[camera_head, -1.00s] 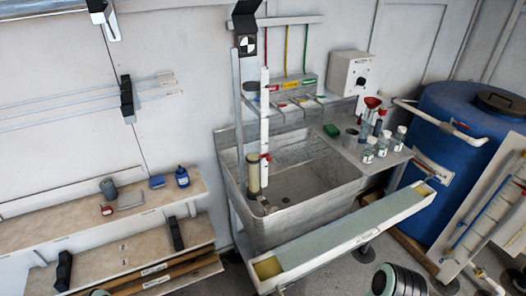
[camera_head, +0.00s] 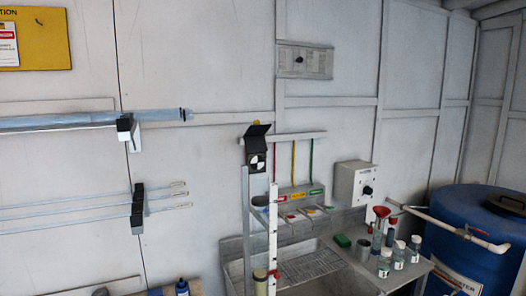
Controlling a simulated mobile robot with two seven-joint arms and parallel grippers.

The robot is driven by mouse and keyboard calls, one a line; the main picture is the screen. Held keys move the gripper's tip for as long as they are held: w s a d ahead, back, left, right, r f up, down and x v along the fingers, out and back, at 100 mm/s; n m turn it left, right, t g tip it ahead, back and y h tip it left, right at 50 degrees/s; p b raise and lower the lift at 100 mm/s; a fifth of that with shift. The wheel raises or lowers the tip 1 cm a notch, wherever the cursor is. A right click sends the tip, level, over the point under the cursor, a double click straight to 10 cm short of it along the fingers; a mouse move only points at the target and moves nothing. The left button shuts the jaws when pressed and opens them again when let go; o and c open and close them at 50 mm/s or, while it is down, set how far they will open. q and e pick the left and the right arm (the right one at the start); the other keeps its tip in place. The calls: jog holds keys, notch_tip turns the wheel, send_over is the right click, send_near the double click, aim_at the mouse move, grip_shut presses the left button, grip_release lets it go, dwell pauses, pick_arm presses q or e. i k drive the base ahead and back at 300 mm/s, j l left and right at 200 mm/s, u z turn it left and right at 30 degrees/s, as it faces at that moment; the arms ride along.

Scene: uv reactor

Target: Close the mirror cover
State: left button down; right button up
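A black box (camera_head: 256,161) with a round black-and-white target on its front stands at the top of a grey post (camera_head: 246,215) by the sink. A black flap (camera_head: 257,130) on its top edge is tilted up, leaving the target face uncovered. This flap looks like the mirror cover. Neither of my grippers is in view.
The grey sink (camera_head: 300,268) is below the post, with a white tube (camera_head: 272,230) close beside it. Bottles (camera_head: 384,263) and a red funnel (camera_head: 382,212) crowd the counter on the right. A blue barrel (camera_head: 468,235) stands far right.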

aim_at(255, 140)
jog(key=j+z, duration=0.1)
jog(key=z, duration=0.25)
jog(key=i+j+z, duration=0.1)
jog(key=z, duration=0.3)
jog(key=j+z, duration=0.2)
jog(key=z, duration=0.15)
jog(key=j+z, duration=0.3)
jog(key=j, duration=0.25)
jog(key=k+j+z, duration=0.1)
jog(key=j+z, duration=0.2)
jog(key=j, duration=0.2)
